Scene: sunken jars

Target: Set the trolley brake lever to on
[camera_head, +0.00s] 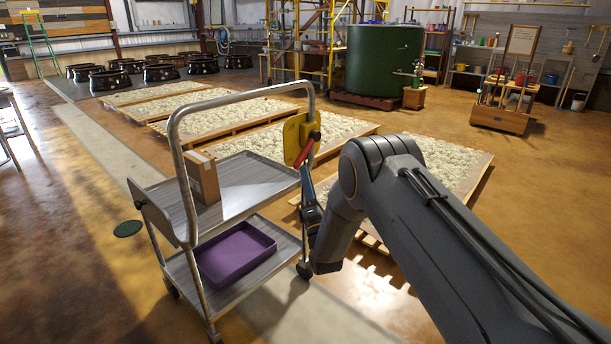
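The metal trolley (187,180) stands at the left centre, with a tall tubular handle. A yellow plate (293,138) is fixed to the handle's right upright. The red brake lever (304,153) is on this plate, slanting from a dark pivot at upper right down to the left. Any on or off marks are too small to read. My gripper (307,178) is just below the lever, pointing up, beside the right upright. Its tips come close to the lever's lower end. I cannot tell whether they touch it, or whether the fingers are open or shut.
A cardboard box (203,177) stands on the trolley's upper shelf, and a purple tray (236,253) lies on the lower one. Low pallets with pale contents (225,116) lie behind the trolley. A green tank (382,60) stands farther back. The floor at left is mostly clear.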

